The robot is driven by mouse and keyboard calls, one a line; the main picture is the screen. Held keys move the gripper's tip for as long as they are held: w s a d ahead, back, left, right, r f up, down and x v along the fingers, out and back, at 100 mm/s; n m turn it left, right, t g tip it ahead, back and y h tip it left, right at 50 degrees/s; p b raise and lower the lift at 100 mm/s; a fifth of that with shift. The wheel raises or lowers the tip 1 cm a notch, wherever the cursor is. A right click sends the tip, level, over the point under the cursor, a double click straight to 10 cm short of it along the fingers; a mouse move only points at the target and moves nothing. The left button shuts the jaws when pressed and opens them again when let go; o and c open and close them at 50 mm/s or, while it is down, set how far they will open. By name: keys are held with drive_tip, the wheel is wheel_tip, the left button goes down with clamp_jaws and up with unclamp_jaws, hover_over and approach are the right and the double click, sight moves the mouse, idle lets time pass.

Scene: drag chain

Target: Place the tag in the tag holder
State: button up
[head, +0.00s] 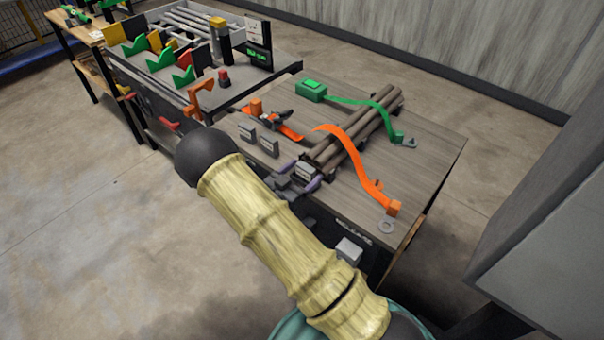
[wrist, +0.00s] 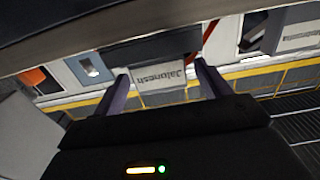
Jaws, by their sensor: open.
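A small pale tag (wrist: 163,76) with dark printed lettering, upside down in the wrist view, lies between the two purple fingers of my gripper (wrist: 160,72). The gripper is open, with a finger on either side of the tag. In the head view my gripper (head: 301,176) is at the near edge of the wooden table, around a grey-white tag (head: 306,171). Two similar labelled blocks (head: 247,131) (head: 268,145) stand to its left. A grey-white box (head: 348,250) sits lower, by the table's front; I cannot tell whether it is the tag holder.
Brown logs (head: 355,135) lie behind the gripper, with an orange strap (head: 352,150) over them. A green strap (head: 350,102) lies farther back. The wooden table (head: 430,160) is clear at right. A grey bench (head: 185,70) with coloured fixtures stands at left.

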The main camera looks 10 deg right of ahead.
drive_tip(key=shift+r, duration=0.1)
drive_tip(key=shift+r, duration=0.1)
drive_tip(key=b+v, duration=0.1)
drive_tip(key=v, duration=1.1)
